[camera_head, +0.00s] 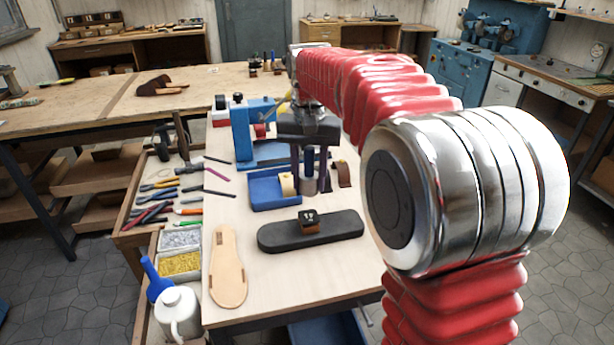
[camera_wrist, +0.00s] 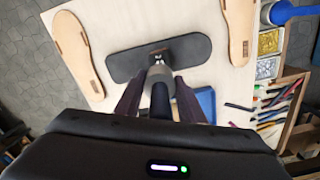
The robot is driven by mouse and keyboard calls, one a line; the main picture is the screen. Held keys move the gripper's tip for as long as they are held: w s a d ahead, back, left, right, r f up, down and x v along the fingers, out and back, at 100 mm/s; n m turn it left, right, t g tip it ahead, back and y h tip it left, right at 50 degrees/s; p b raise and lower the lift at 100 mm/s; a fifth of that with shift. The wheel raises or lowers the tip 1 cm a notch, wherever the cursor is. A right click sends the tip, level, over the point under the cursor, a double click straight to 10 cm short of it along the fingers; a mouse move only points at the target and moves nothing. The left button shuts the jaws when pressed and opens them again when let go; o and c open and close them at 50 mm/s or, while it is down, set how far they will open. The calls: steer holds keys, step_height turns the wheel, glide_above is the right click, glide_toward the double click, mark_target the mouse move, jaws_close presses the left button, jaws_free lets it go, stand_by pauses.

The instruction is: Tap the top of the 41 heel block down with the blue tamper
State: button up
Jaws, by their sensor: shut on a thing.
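My gripper (camera_head: 309,172) is shut on the blue tamper (camera_head: 309,160), which hangs upright with its grey head (camera_head: 310,186) down. In the wrist view the tamper's grey head (camera_wrist: 158,76) shows between the two fingers (camera_wrist: 155,98). A small heel block (camera_head: 308,218), brown with a dark top, sits on the black sole (camera_head: 335,232) on the table. No number is legible on it. In the wrist view the black sole (camera_wrist: 195,49) lies beyond the tamper, which hides part of the block (camera_wrist: 158,54). In the head view the tamper appears above and behind the block, apart from it.
A blue tray (camera_head: 270,203) with a cream piece lies behind the sole, beside a blue machine (camera_head: 241,135). A brown block (camera_head: 344,174) stands to the right. A tan insole (camera_head: 228,268) lies front left. Tools and a white jug (camera_head: 178,315) are off the table's left edge.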

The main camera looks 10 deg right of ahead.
mark_target(309, 195)
steer(key=shift+f, duration=2.7)
step_height(309, 195, down, 3)
steer(key=shift+s+r, duration=0.1)
steer(key=shift+r, duration=0.25)
jaws_close()
steer(key=shift+r, duration=1.25)
steer(key=shift+f, duration=0.15)
